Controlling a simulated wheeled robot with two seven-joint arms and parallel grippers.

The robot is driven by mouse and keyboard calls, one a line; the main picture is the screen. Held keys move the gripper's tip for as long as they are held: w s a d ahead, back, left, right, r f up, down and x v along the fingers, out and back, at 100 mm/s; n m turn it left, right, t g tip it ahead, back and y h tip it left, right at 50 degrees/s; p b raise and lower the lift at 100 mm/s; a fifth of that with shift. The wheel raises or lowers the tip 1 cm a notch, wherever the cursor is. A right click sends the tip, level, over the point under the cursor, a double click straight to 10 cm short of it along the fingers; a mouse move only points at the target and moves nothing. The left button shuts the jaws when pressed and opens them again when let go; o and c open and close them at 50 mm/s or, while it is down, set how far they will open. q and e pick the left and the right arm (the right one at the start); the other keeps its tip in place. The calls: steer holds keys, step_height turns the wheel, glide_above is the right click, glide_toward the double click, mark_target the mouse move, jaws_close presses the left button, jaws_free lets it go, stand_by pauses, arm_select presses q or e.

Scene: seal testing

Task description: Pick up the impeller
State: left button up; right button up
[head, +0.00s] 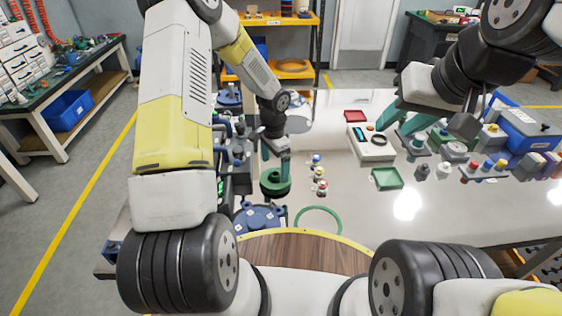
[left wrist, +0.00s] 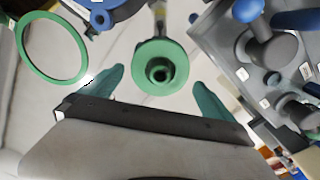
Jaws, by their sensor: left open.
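The impeller, which I take to be the green round disc with a raised hollow hub (head: 275,183), is at the left part of the white table. In the left wrist view the impeller (left wrist: 161,68) sits centred ahead of my fingers. My left gripper (head: 274,152) is open and points down just over it. In the left wrist view the teal fingers of my left gripper (left wrist: 157,98) are spread to either side of the disc, with no clear contact. My right gripper (head: 403,120) hangs over the right side of the table, its teal fingers apart.
A green ring (head: 318,222) lies on the table near the wooden round edge. Blue parts (head: 260,217) stand left of it. Small capped bottles (head: 318,175) stand right of the disc.

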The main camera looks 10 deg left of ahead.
mark_target(275, 178)
arm_select(q)
step_height(275, 178, down, 5)
steer(key=shift+a+f, duration=0.15)
steer(key=shift+c, duration=0.4)
steer(key=c, duration=1.4)
